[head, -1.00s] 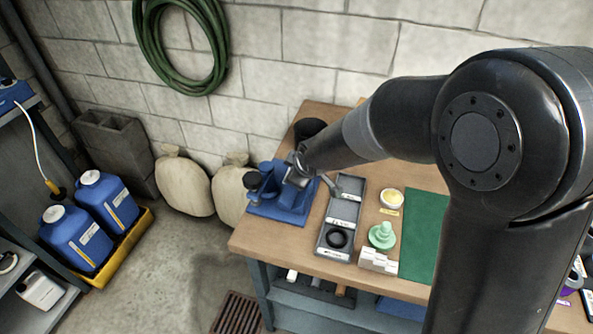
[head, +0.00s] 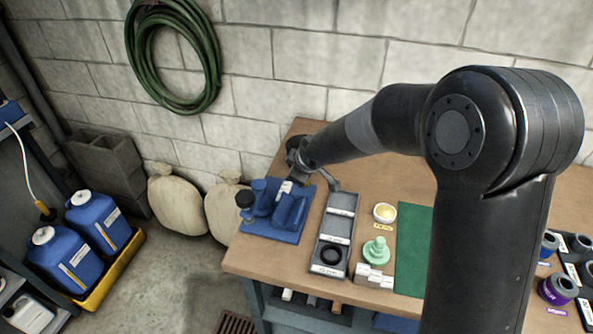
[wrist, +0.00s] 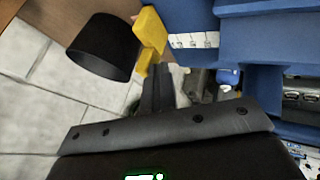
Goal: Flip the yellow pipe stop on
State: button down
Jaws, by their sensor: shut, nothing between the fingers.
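The yellow pipe stop (wrist: 150,32) shows in the wrist view as angular yellow pieces beside the blue fixture (wrist: 260,60). In the head view I cannot make out the stop; the blue fixture (head: 273,228) sits at the bench's left end, and my arm's end covers its back. My gripper (wrist: 160,80) is shut and empty. Its fingertips are close to the lower yellow piece in the wrist view; I cannot tell whether they touch it.
A black cylinder (wrist: 105,48) stands close beside the stop in the wrist view. Right of the fixture are a grey tray (head: 333,228), a yellow-filled bowl (head: 385,212), a green stepped piece (head: 376,250) and a green mat (head: 412,255). The block wall (head: 290,60) is behind.

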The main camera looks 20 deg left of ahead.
jog(key=s, duration=0.4)
jog(key=v, duration=0.2)
jog(key=shift+s+d+r, duration=0.1)
jog(key=shift+d+r, duration=0.15)
jog(key=shift+r, duration=0.1)
jog(key=v, duration=0.7)
jog(key=shift+s, duration=0.15)
